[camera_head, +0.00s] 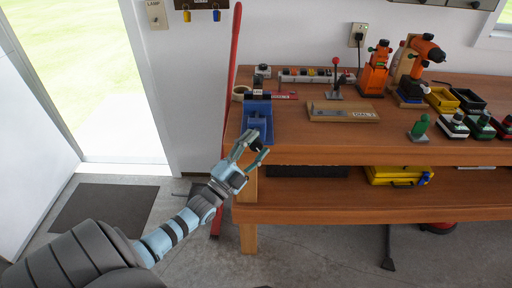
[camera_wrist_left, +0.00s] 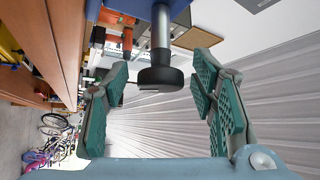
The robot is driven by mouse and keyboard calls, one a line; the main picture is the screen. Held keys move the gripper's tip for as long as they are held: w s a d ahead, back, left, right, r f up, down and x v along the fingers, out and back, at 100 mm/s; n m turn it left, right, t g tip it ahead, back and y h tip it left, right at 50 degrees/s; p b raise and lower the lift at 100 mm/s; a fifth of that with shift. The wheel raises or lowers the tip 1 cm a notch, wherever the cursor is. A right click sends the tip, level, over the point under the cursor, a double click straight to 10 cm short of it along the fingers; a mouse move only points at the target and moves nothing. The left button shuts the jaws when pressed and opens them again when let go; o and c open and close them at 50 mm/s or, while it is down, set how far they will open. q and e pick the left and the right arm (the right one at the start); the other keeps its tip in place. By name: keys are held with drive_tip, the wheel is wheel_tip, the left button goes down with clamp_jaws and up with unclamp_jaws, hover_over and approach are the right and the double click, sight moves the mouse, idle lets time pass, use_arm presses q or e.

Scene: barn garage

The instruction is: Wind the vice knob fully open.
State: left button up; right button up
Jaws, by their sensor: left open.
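The blue vice (camera_head: 257,118) is mounted at the left front corner of the wooden bench. Its black knob (camera_wrist_left: 160,78) sits at the end of a grey shaft (camera_wrist_left: 160,30) in the left wrist view. In the head view the knob (camera_head: 256,145) is partly hidden by my gripper. My left gripper (camera_head: 254,149) is open in front of the vice, below the bench top. In the left wrist view its green-padded fingers (camera_wrist_left: 160,70) stand on either side of the knob, with a visible gap on each side. My right gripper is out of view.
The bench top (camera_head: 300,147) holds a wooden block (camera_head: 343,112), a red-knobbed lever (camera_head: 336,75), a power strip (camera_head: 305,75) and an orange drill (camera_head: 426,48). A yellow case (camera_head: 395,176) lies on the lower shelf. A red pole (camera_head: 229,95) leans left of the vice.

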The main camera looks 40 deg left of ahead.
use_arm(q)
drive_tip(key=shift+w+r, duration=0.1)
drive_tip(key=shift+w, duration=0.1)
drive_tip(key=c, duration=1.1)
drive_tip(key=shift+n, duration=0.3)
